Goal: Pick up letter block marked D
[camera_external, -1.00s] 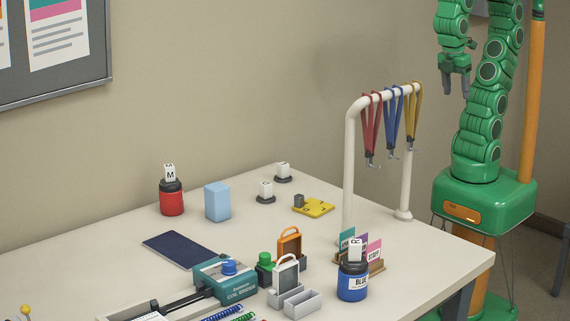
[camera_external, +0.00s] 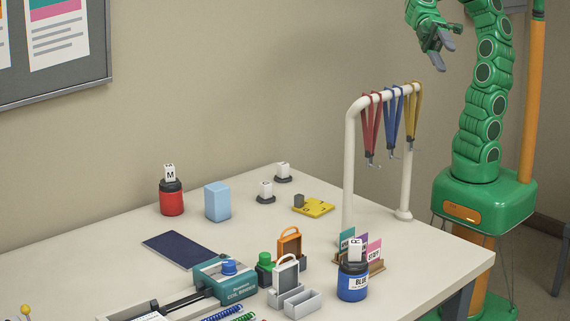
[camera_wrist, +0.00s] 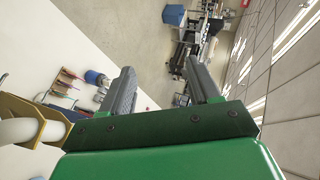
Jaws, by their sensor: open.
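Several white letter blocks stand on the table. One marked M (camera_external: 170,173) sits on a red jar (camera_external: 172,200); one that seems marked R (camera_external: 355,249) sits on a blue jar (camera_external: 352,284). Two more, a front one (camera_external: 266,188) and a back one (camera_external: 283,169), stand on small black bases; their letters are too small to read. I cannot make out a D on any block. My gripper (camera_external: 449,47) is open and empty, high above the table at the right, far from all blocks. Its two grey fingers show apart in the wrist view (camera_wrist: 160,72).
A white rack (camera_external: 349,180) with red, blue and yellow lanyards stands between my arm and the back blocks. A light blue box (camera_external: 217,202), a yellow plate (camera_external: 314,206), a teal coil binder (camera_external: 224,279) and a card holder (camera_external: 375,265) also occupy the table.

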